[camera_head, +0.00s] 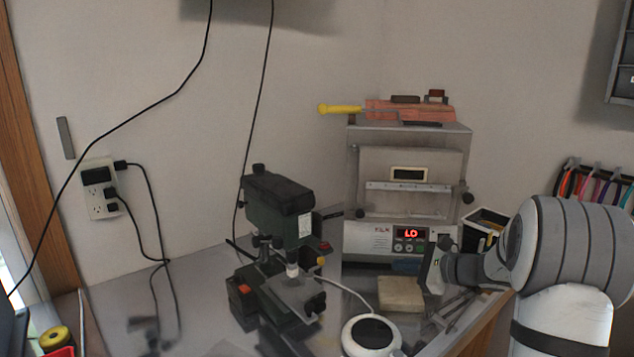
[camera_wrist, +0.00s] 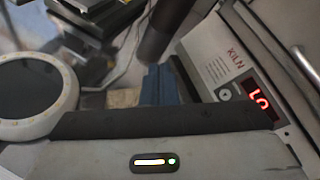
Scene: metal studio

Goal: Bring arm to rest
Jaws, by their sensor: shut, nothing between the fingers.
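My gripper (camera_head: 434,270) is at the right in the head view, in front of the kiln's lower right side and above the bench. It is shut and empty. My grey and white arm reaches it from the right edge. In the wrist view, my gripper's dark bar and grey housing (camera_wrist: 215,155) with a lit strip cross the lower part. The kiln (camera_head: 407,190) stands on the bench behind my gripper, with a red lit display. Its front panel also shows at the right of the wrist view (camera_wrist: 238,80). I cannot tell the exact gap between them.
A green drill press (camera_head: 275,205) stands left of the kiln on the metal bench (camera_head: 110,305). A round dark-topped device (camera_head: 371,334) and a pale block (camera_head: 400,293) lie in front of the kiln. A dark bin (camera_head: 484,222) stands right of it. Tools lie near the bench's right edge.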

